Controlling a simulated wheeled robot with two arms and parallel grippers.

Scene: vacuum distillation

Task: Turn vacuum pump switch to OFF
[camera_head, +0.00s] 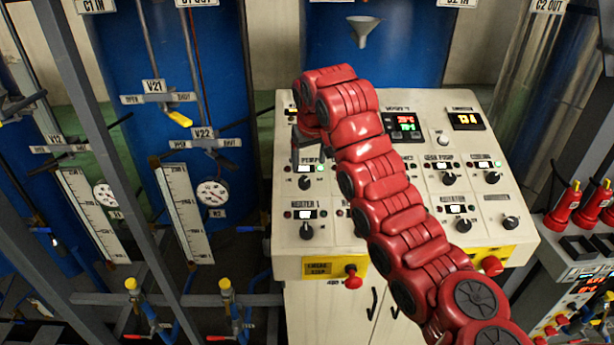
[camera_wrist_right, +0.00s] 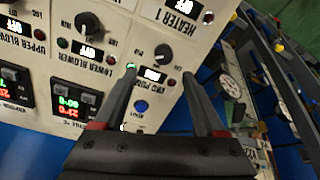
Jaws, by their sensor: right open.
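The vacuum pump switch, a black knob (camera_wrist_right: 163,52), sits on the cream control panel (camera_wrist_right: 120,40) in the right wrist view. Its small display (camera_wrist_right: 154,75) and VAC PUMP label are beside it; the display text is too small to read surely. A green lamp (camera_wrist_right: 130,66) beside the display looks lit. My left gripper is not in view.
Other similar knobs with displays fill the panel, including the Heater 1 knob (camera_head: 307,230). Red emergency-stop buttons (camera_head: 353,277) stick out at the panel's front. A metal frame post (camera_head: 100,130) with valves and gauges stands at left.

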